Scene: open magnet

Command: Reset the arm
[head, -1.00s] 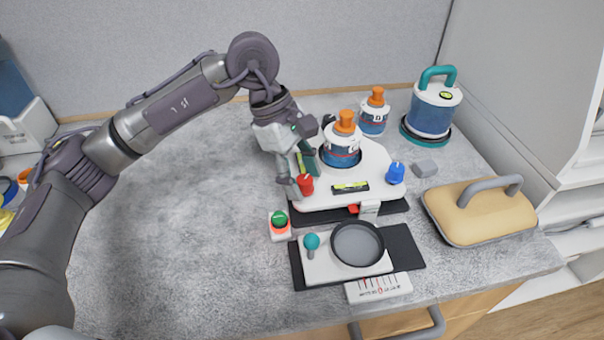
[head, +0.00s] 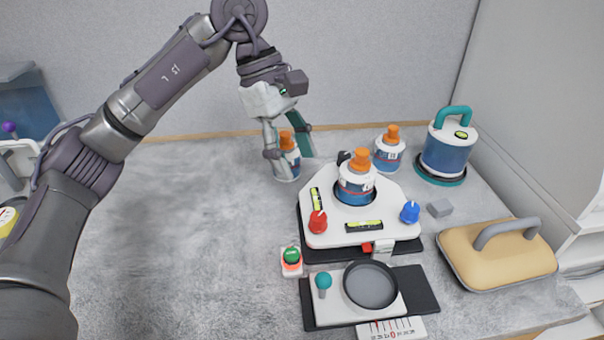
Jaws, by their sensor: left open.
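My left gripper (head: 289,152) is open at the back of the counter, with its fingers pointing down. A white and blue bottle with an orange cap (head: 288,166) stands on the counter, in line with the gap between the fingers. I cannot tell whether the fingers touch it or are in front of it. A similar bottle (head: 357,184) stands in the round recess of a white levelling plate (head: 330,236) to the right of the gripper. My right gripper is out of view.
Another orange-capped bottle (head: 389,150) and a teal-handled blue and white container (head: 446,147) stand at the back right. A tan handled block (head: 497,256) lies at the right. A white stand with a dark dish (head: 371,286) is in front. The counter's left half is clear.

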